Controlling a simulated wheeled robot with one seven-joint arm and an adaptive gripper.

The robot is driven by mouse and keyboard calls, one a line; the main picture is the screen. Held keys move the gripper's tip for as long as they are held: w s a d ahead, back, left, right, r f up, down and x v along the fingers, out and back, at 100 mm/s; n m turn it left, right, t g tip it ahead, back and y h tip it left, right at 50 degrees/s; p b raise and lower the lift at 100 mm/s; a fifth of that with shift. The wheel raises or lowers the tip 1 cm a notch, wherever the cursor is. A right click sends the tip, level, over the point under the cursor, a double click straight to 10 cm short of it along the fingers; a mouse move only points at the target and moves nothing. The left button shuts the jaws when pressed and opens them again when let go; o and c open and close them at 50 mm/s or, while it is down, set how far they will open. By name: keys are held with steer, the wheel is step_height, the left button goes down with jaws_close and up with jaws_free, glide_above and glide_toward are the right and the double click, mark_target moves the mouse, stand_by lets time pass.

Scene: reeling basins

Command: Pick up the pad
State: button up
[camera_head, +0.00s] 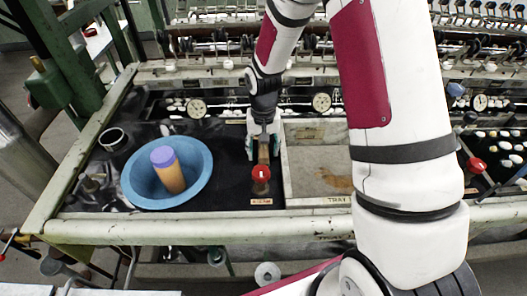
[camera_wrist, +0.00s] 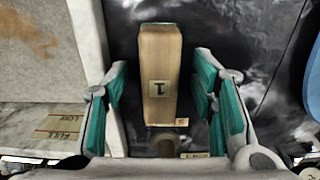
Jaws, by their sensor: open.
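In the head view, my gripper (camera_head: 264,146) points down over the dark basin, left of the tray divider. The brown block (camera_head: 263,156) shows between its fingers, partly hidden by them. My gripper is open and not closed on the block.
A red knob (camera_head: 261,173) is just in front of the block. A blue bowl (camera_head: 130,184) holding an orange cylinder with a purple top (camera_head: 168,170) is to the left. A stained tray compartment (camera_head: 318,172) is to the right. Dials and reeling parts line the back.

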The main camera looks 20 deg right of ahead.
mark_target(266, 149)
steer(key=shift+f, duration=0.15)
jaws_close()
steer(key=shift+r, duration=0.6)
steer(key=shift+s+d+r, duration=0.1)
steer(key=shift+s+r, duration=0.2)
steer(key=shift+r, duration=0.35)
steer(key=shift+s+d+r, duration=0.1)
steer(key=shift+s+r, duration=0.15)
steer(key=shift+r, duration=0.35)
steer(key=s+d, duration=0.2)
steer(key=s, duration=0.5)
steer(key=s+d+r, duration=0.1)
steer(key=s+d, duration=0.1)
steer(key=s, duration=0.5)
steer(key=shift+d+r, duration=0.15)
steer(key=shift+d, duration=0.15)
steer(key=shift+s, duration=0.1)
